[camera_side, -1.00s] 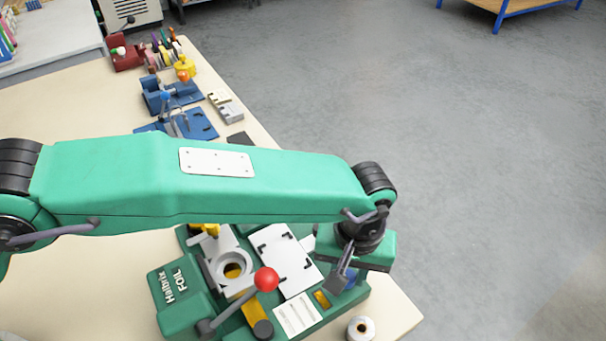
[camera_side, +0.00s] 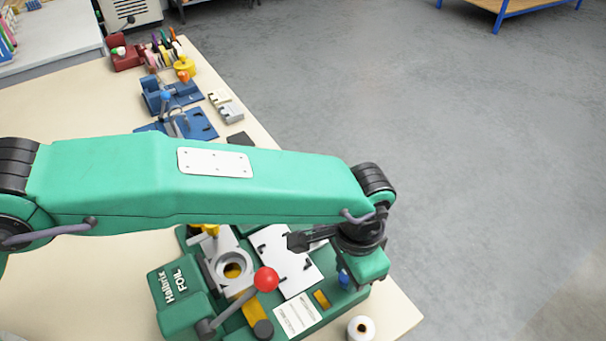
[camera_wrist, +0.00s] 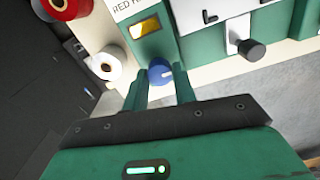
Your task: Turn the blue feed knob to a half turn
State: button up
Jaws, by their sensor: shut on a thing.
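The blue feed knob (camera_side: 344,278) sits at the right end of the green foil press (camera_side: 180,312), mostly covered by my gripper. In the wrist view the knob (camera_wrist: 156,71) stands between my two green fingers, with a short pale mark on its right side. My gripper (camera_wrist: 161,84) is shut on the knob. In the side view my gripper (camera_side: 345,284) points down at the knob, and its fingertips are largely hidden.
A lever with a red ball (camera_side: 266,279) rises at the press's front. A white roll (camera_side: 360,329) stands near the table edge; a red roll (camera_wrist: 66,7) shows in the wrist view. Blue fixtures (camera_side: 187,122) stand farther back. Open floor lies to the right.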

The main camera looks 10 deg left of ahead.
jog(key=m, duration=0.4)
jog(key=shift+s+m, duration=0.1)
jog(key=shift+m, duration=0.2)
jog(key=m, duration=0.4)
jog(key=shift+d+m, duration=0.1)
jog(key=shift+m, duration=0.2)
jog(key=m, duration=0.4)
jog(key=shift+s+m, duration=0.1)
jog(key=shift+m, duration=0.2)
jog(key=m, duration=0.4)
jog(key=o, duration=1)
jog(key=shift+r, duration=0.15)
